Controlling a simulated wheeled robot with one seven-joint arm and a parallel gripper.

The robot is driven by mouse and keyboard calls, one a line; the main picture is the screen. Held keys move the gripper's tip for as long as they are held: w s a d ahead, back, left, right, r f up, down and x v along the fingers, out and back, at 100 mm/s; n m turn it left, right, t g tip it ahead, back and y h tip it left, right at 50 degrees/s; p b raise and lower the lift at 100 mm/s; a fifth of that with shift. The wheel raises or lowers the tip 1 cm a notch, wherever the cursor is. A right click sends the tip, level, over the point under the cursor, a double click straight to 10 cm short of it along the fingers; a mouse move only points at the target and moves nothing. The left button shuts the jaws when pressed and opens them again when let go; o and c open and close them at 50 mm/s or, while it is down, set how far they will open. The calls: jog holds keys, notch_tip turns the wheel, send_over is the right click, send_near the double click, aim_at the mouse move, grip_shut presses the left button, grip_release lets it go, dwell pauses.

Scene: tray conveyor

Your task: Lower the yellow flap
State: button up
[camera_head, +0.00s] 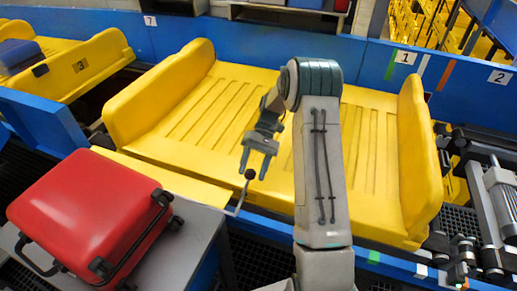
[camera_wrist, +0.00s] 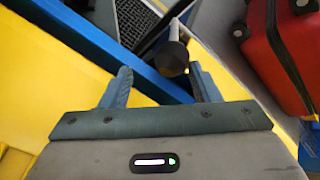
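The yellow flap (camera_head: 172,178) is a thin plate between the grey table and the large yellow tray (camera_head: 205,110). A bent metal lever with a black knob (camera_head: 250,174) rises at its right end. My gripper (camera_head: 254,173) is at the knob, pointing down, with its fingers apart. In the wrist view the open fingers (camera_wrist: 160,76) stand either side of the knob (camera_wrist: 171,58), which shows just past the tips. Whether they touch it I cannot tell. A strip of yellow beside the right finger looks like the flap (camera_wrist: 215,66).
A red suitcase (camera_head: 92,205) lies on the grey table (camera_head: 182,245) at the left; it also shows in the wrist view (camera_wrist: 275,50). A blue conveyor wall runs behind the tray. Another yellow tray (camera_head: 85,65) carries a dark blue case (camera_head: 20,55). Metal rollers stand at the right.

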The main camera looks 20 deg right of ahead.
jog(key=v, duration=1.3)
jog(key=shift+w+f, duration=0.15)
